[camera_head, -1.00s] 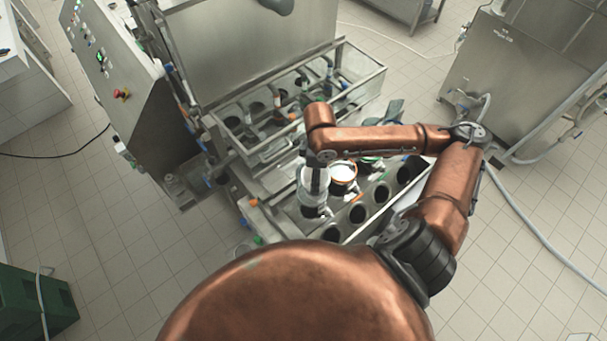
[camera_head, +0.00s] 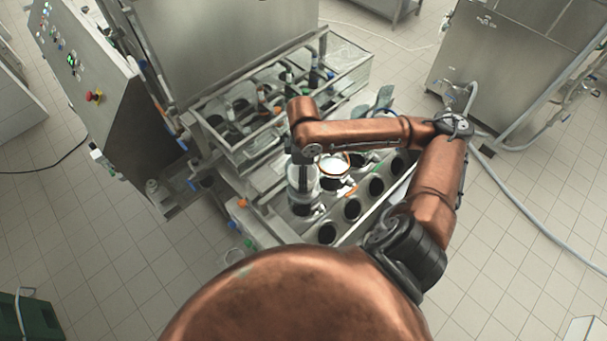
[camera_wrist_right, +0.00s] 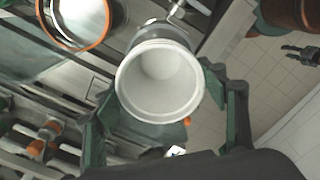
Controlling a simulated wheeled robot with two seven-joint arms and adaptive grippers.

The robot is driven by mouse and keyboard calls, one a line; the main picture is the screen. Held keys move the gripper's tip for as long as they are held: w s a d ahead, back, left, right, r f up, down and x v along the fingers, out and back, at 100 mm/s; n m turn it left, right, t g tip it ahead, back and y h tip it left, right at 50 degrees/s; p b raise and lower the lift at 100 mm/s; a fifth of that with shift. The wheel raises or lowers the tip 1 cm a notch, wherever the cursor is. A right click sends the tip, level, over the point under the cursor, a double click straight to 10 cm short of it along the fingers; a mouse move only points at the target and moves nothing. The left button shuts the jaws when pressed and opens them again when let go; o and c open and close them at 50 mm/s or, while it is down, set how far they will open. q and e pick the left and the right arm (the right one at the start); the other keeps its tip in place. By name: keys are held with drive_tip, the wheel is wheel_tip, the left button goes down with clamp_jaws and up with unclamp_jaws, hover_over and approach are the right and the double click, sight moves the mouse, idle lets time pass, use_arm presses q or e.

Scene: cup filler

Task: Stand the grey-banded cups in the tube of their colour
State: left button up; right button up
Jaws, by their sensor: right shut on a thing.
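My right gripper (camera_head: 302,180) comes down over the front row of tubes and is shut on a pale cup (camera_head: 297,193). In the right wrist view the cup (camera_wrist_right: 160,82) shows its open white mouth and empty inside between the two green fingers (camera_wrist_right: 158,105). Its grey band is hidden. An orange-rimmed tube (camera_head: 333,164) with a white inside stands just right of the held cup; its rim also shows in the right wrist view (camera_wrist_right: 101,35). A green-rimmed tube (camera_head: 357,160) is partly hidden behind my arm. I cannot tell whether the cup's foot touches anything below. My left gripper does not show.
A row of dark round openings (camera_head: 352,208) runs along the metal bench right of the cup. A framed metal trough (camera_head: 240,130) with hoses lies behind. A control panel (camera_head: 75,65) stands at left.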

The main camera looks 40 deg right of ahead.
drive_tip(key=shift+f, duration=0.1)
drive_tip(key=o, duration=1)
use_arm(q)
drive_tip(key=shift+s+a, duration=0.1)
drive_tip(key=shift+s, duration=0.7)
use_arm(e)
drive_tip(key=shift+r, duration=0.2)
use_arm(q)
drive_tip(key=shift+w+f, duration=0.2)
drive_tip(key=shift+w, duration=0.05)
use_arm(e)
wheel_tip(320, 180, up, 12)
drive_tip(key=shift+f, duration=0.1)
